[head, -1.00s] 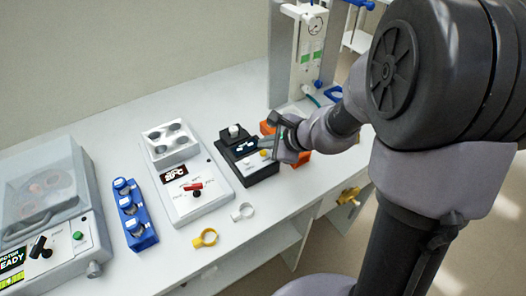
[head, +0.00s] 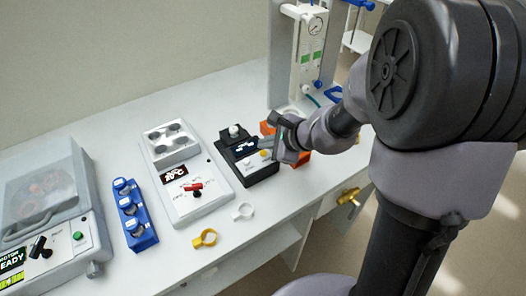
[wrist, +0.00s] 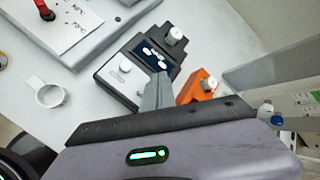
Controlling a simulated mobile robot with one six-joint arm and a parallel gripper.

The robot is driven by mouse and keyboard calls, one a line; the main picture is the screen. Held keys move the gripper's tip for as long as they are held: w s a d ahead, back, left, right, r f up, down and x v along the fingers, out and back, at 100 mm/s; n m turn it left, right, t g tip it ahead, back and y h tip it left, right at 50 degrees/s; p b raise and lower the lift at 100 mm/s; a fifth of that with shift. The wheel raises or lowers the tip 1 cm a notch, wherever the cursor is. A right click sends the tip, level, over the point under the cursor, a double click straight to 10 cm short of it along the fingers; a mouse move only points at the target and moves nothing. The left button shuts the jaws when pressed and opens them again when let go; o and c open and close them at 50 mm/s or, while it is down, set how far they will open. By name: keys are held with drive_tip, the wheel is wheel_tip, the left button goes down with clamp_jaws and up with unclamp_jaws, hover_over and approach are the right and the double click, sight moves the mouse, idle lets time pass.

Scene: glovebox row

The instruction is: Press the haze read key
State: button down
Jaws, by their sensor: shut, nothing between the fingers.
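The small meter (head: 237,153) is a black box with a pale front panel, a dark lit display and a white cap on top. It also shows in the wrist view (wrist: 127,83). I cannot tell whether the tips touch the meter.
An orange block (head: 268,128) stands close to the meter, partly behind my gripper. A white hotplate-like unit with a red lever (head: 193,187) is left of it. A white ring (head: 243,211) and a yellow ring (head: 204,238) lie on the bench front. A gauge stand (head: 303,60) rises behind.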

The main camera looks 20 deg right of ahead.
drive_tip(key=shift+f, duration=0.15)
drive_tip(key=shift+f+b, duration=0.25)
drive_tip(key=shift+b, duration=0.35)
drive_tip(key=shift+f+b, duration=0.4)
drive_tip(key=shift+b, duration=0.1)
idle(0.5)
drive_tip(key=shift+r, duration=0.1)
drive_tip(key=shift+r+p, duration=0.65)
drive_tip(key=shift+r, duration=0.05)
wheel_tip(320, 180, up, 5)
drive_tip(key=p, duration=0.4)
idle(0.7)
